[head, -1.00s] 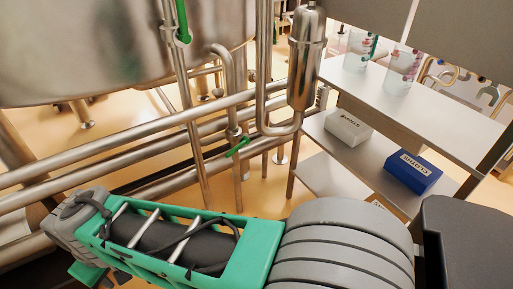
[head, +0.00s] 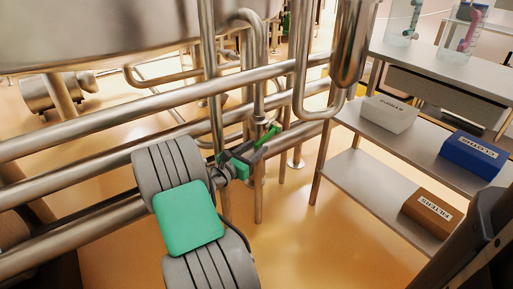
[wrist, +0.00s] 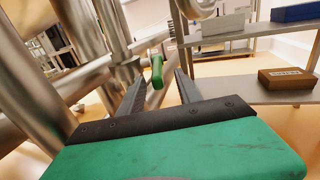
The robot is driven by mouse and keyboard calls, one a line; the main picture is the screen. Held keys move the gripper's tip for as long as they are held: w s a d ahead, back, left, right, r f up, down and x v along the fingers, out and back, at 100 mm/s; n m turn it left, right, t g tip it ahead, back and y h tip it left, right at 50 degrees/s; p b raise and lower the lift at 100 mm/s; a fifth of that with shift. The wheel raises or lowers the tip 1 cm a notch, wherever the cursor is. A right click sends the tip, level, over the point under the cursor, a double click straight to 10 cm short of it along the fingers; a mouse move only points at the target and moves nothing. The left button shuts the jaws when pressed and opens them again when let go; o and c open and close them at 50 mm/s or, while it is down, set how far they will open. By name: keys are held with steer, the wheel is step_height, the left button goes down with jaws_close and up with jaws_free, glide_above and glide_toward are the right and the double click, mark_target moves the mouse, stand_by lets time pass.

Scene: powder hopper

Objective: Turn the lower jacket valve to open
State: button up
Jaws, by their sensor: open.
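The lower jacket valve shows as a small green lever handle (head: 268,135) on a thin vertical steel pipe, below the tank and by the horizontal pipes. In the wrist view the green handle (wrist: 157,72) hangs tilted between my two dark fingers, near their tips. My gripper (head: 256,148) is open and reaches up to the handle from the lower left; it also shows in the wrist view (wrist: 160,76). A gap shows on each side of the handle, and I cannot tell whether a finger touches it. Part of the valve is hidden behind the fingers.
Thick horizontal steel pipes (head: 100,120) cross left of my gripper, under the tank (head: 120,35). A shelf rack at right holds a white box (head: 389,113), a blue box (head: 474,153) and a brown box (head: 432,212). Open floor (head: 310,245) lies between.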

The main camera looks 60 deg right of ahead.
mark_target(266, 135)
steer(key=d, duration=0.2)
steer(key=d+b, duration=0.1)
steer(key=d, duration=0.1)
steer(key=d+b, duration=0.1)
steer(key=d, duration=0.2)
steer(key=shift+s+d+r, duration=0.1)
steer(key=shift+s+r, duration=0.05)
steer(key=shift+s, duration=0.2)
steer(key=shift+c, duration=0.2)
jaws_close()
stand_by(0.8)
